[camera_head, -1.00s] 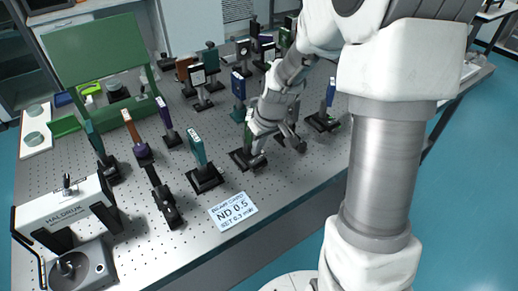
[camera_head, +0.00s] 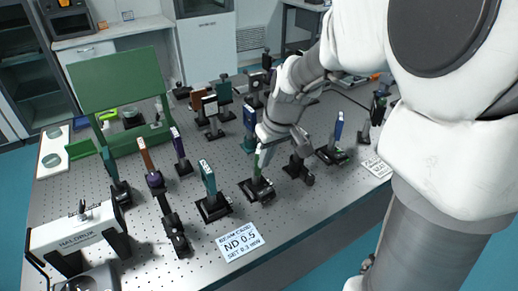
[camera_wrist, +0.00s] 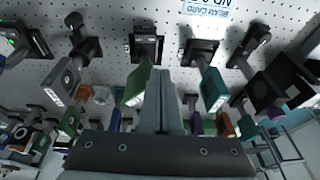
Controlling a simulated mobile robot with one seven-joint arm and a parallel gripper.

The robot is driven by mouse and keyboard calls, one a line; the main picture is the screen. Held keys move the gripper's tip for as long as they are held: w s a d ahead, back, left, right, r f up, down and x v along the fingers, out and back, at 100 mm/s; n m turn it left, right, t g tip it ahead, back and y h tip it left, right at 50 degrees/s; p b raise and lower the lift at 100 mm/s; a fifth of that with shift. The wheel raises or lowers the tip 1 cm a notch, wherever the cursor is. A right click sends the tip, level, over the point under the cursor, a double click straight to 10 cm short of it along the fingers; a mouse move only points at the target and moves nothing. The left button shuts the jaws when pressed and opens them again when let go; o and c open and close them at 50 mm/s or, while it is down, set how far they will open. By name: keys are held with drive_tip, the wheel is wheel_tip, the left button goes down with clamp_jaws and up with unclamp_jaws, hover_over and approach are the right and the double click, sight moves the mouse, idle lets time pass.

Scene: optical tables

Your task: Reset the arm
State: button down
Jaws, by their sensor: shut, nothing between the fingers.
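My gripper (camera_wrist: 161,75) is shut and empty in the wrist view, its two fingers pressed together. In the head view my arm reaches from the right over the optical table (camera_head: 160,262), and the wrist end hangs above the middle of it. The fingertips are hard to make out there. A mount with a green plate (camera_head: 257,165) stands on the table just below the wrist end. It also shows beside the fingers in the wrist view (camera_wrist: 138,82). I cannot tell whether the fingers touch it.
Several optic mounts crowd the table, including a teal one (camera_head: 208,178) and a blue one (camera_head: 338,127). A card reading ND 0.5 (camera_head: 241,242) lies at the front edge. A green panel (camera_head: 117,79) and a white instrument (camera_head: 78,236) stand at left.

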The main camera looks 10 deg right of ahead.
drive_tip(key=s+r+m+t, duration=0.1)
drive_tip(key=s+r, duration=0.4)
drive_tip(key=s, duration=0.4)
drive_tip(key=s+r+m+t+h, duration=0.1)
drive_tip(key=s+r+m, duration=0.1)
drive_tip(key=s+r, duration=0.4)
drive_tip(key=s+p, duration=0.1)
drive_tip(key=s, duration=0.3)
drive_tip(key=shift+d+m+t+h, duration=0.25)
drive_tip(key=shift+m+t+h, duration=0.05)
